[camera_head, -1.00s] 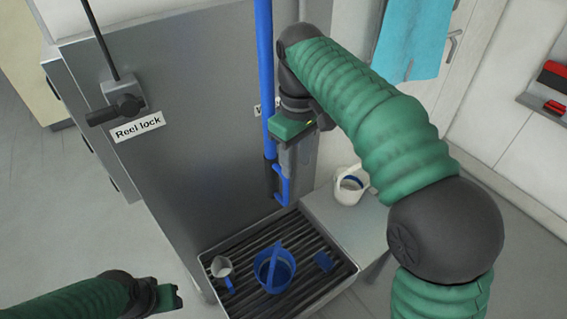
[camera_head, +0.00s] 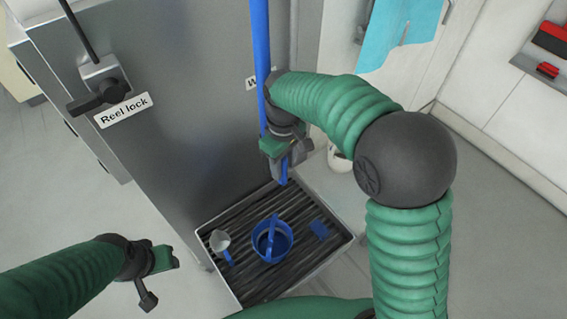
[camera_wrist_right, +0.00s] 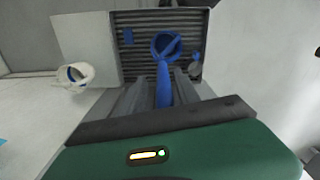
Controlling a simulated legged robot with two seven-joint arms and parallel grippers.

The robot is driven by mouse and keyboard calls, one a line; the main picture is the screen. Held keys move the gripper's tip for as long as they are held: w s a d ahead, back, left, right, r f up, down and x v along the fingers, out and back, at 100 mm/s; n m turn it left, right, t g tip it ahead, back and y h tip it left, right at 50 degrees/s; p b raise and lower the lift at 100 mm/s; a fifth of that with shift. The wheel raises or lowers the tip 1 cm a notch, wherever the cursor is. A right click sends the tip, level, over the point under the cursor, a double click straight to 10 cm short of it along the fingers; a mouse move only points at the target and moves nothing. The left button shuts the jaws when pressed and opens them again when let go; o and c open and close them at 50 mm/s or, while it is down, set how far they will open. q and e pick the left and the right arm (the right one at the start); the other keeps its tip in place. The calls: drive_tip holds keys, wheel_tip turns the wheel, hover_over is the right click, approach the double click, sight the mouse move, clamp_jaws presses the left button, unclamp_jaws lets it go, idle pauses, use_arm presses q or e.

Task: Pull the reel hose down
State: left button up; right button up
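The blue reel hose (camera_head: 260,60) hangs down along the front of the grey cabinet. Its blue lower end (camera_head: 284,175) hangs above the back of the slatted tray (camera_head: 345,238). My right gripper (camera_head: 286,163) is at this lower end, with its fingers pointing down on either side of it. In the right wrist view a blue part (camera_wrist_right: 163,92) lies between the two grey fingers. Whether they press on it is unclear. The black part of the hose end is hidden by the gripper. My left gripper (camera_head: 158,280) is at lower left, away from the hose; its finger gap is unclear.
A blue bucket (camera_head: 272,252), a white scoop (camera_head: 220,240) and a blue block (camera_head: 320,230) are on the tray. A white jug (camera_wrist_right: 73,76) stands beside it. A lever labelled "Reel lock" (camera_head: 105,95) is on the cabinet (camera_head: 190,130). A cyan cloth (camera_head: 400,30) hangs behind.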

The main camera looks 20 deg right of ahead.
drive_tip(key=shift+s+a+f, duration=0.15)
drive_tip(key=shift+a+f, duration=0.05)
drive_tip(key=shift+f, duration=0.1)
drive_tip(key=shift+s+a, duration=0.1)
drive_tip(key=shift+s, duration=0.45)
drive_tip(key=shift+w+d+f, duration=0.15)
drive_tip(key=shift+w+d, duration=0.15)
drive_tip(key=shift+d, duration=0.05)
drive_tip(key=c, duration=0.6)
clamp_jaws()
drive_tip(key=shift+a, duration=0.1)
drive_tip(key=shift+w+r, duration=0.1)
drive_tip(key=shift+r, duration=0.1)
